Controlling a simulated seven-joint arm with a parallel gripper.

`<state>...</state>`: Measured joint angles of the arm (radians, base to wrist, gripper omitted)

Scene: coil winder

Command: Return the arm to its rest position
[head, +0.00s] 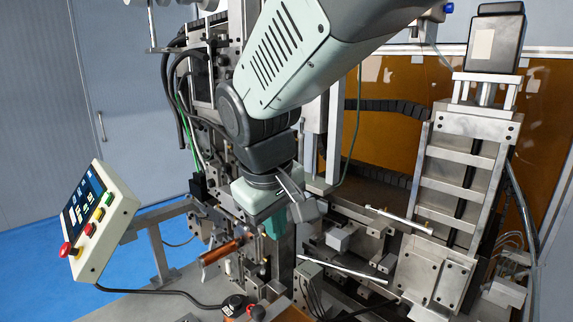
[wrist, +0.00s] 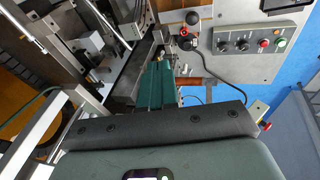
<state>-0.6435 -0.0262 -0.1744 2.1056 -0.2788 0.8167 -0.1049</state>
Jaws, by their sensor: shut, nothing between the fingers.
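My arm reaches down from the top of the head view over the coil winder. My gripper (head: 274,226) is at the middle of the machine, with its teal fingers pointing down. In the wrist view the teal fingers of my gripper (wrist: 157,70) lie side by side, shut, with nothing visible between them. A copper-coloured rod (head: 221,252) sits to the left of the fingers in the head view. It also shows just right of them in the wrist view (wrist: 196,80). I cannot tell whether the fingers touch any machine part.
A pendant with a screen and buttons (head: 92,222) stands at the left. A metal frame with rungs (head: 461,170) stands at the right. Machine plates and cables crowd the gripper. A knob panel (wrist: 243,43) shows in the wrist view. Blue floor (head: 40,262) is open at the left.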

